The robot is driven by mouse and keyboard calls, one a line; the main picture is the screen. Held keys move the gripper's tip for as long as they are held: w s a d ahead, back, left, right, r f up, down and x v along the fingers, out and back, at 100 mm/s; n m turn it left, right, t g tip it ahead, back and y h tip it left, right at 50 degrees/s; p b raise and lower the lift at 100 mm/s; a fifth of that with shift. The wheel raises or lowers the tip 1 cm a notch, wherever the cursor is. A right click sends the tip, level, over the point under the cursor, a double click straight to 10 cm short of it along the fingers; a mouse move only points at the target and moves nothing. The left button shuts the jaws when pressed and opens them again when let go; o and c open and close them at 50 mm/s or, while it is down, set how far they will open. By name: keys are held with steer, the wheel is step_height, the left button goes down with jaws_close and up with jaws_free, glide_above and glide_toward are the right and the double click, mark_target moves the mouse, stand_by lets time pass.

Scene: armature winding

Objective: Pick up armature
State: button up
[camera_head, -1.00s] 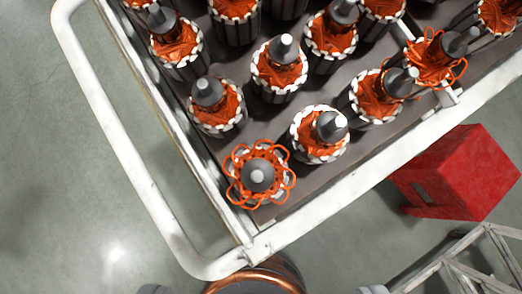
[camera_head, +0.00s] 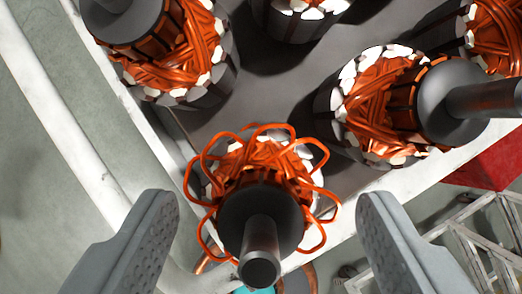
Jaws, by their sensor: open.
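An armature (camera_head: 262,215) with a dark grey shaft and loose looping orange wires stands upright at the corner of the cart tray, low in the middle of the picture. My gripper (camera_head: 262,215) is open, its two grey fingers to the left and right of this armature's shaft. The fingers appear apart from it, with a gap on each side. How far the fingers are from it in depth I cannot tell. Other wound armatures stand close by: one at the upper left (camera_head: 185,60) and one at the right (camera_head: 375,110).
The white cart rail (camera_head: 90,140) runs along the left, with another edge at the lower right. Another armature stands at the top (camera_head: 298,20). A red box (camera_head: 488,165) and a pale metal frame (camera_head: 480,235) are on the floor at the right.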

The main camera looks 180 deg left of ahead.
mark_target(262, 180)
steer(key=x, duration=0.2)
steer(key=shift+w+a+f, duration=0.15)
steer(key=shift+f, duration=0.1)
steer(key=shift+x, duration=0.85)
steer(key=shift+w+f, duration=0.2)
steer(key=shift+f, duration=0.15)
steer(key=shift+s+r, duration=0.1)
steer(key=shift+r, duration=0.15)
steer(key=c, duration=1)
steer(key=shift+r, duration=0.1)
steer(key=shift+c, duration=0.6)
steer(key=shift+r, duration=5.1)
